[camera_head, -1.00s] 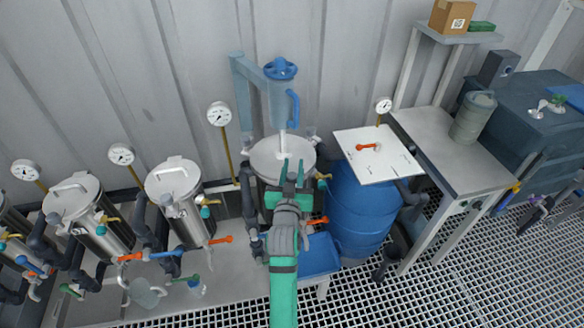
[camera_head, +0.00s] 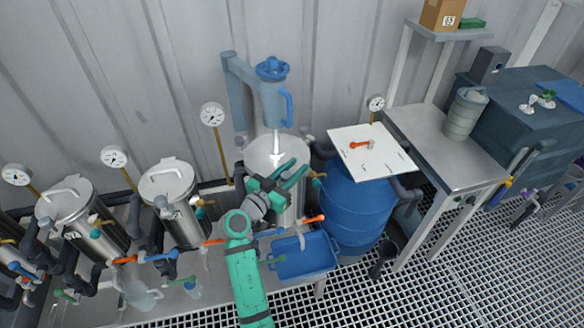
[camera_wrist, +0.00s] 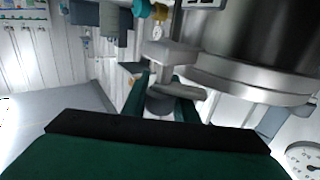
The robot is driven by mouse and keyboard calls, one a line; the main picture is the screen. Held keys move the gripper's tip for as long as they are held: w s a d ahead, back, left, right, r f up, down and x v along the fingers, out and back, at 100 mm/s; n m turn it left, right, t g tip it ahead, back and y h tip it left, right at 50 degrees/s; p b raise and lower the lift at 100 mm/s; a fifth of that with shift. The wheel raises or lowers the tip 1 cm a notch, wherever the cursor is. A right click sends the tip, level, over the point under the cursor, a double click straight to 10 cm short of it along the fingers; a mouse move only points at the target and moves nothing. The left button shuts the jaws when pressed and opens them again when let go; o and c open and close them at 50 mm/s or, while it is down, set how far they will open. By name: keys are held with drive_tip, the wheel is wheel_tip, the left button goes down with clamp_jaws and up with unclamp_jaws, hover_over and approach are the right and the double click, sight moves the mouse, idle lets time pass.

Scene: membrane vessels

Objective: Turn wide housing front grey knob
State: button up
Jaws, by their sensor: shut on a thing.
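The wide housing (camera_head: 263,150) is a steel vessel with a round lid, standing in the middle of the head view. Its curved wall and rim (camera_wrist: 250,78) fill the upper right of the wrist view. My green gripper (camera_head: 297,174) is at the housing's front upper side, fingers pointing up and right. In the wrist view its two fingers (camera_wrist: 161,103) are on either side of the grey knob (camera_wrist: 175,90) below a metal clamp at the rim. The gripper is shut on this knob. In the head view my gripper hides the knob.
A blue barrel (camera_head: 355,210) with a white board (camera_head: 375,160) stands close on the right. A blue tray (camera_head: 305,262) lies in front. Narrower steel housings (camera_head: 170,180) stand to the left.

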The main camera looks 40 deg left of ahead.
drive_tip(key=m+g+h, duration=0.1)
drive_tip(key=m+h, duration=0.1)
drive_tip(key=d+m+h, duration=0.1)
drive_tip(key=h, duration=0.2)
drive_tip(key=m+g+h, duration=0.1)
drive_tip(key=m+h, duration=0.1)
drive_tip(key=h, duration=0.1)
drive_tip(key=shift+s+d+m+g, duration=0.25)
drive_tip(key=shift+s+m+g, duration=0.05)
drive_tip(key=shift+s+d+m+g+h, duration=0.15)
drive_tip(key=shift+d+m+g+h, duration=0.05)
drive_tip(key=shift+m+g+h, duration=0.55)
drive_tip(key=shift+s+d+m+g+h, duration=0.25)
drive_tip(key=shift+m+g+h, duration=0.35)
drive_tip(key=shift+h, duration=0.3)
drive_tip(key=shift+s+d+m+g+h, duration=0.1)
drive_tip(key=shift+d+m+g+h, duration=0.1)
drive_tip(key=shift+m+g+h, duration=0.55)
drive_tip(key=shift+f+h, duration=0.1)
drive_tip(key=shift+h, duration=0.2)
drive_tip(key=o, duration=1.1)
drive_tip(key=shift+c, duration=0.2)
drive_tip(key=s+d+r, duration=0.3)
drive_tip(key=s+r, duration=0.3)
drive_tip(key=s+d+r, duration=0.3)
drive_tip(key=s+r, duration=0.3)
drive_tip(key=r, duration=0.1)
drive_tip(key=shift+s+d, duration=0.2)
drive_tip(key=shift+d, duration=0.15)
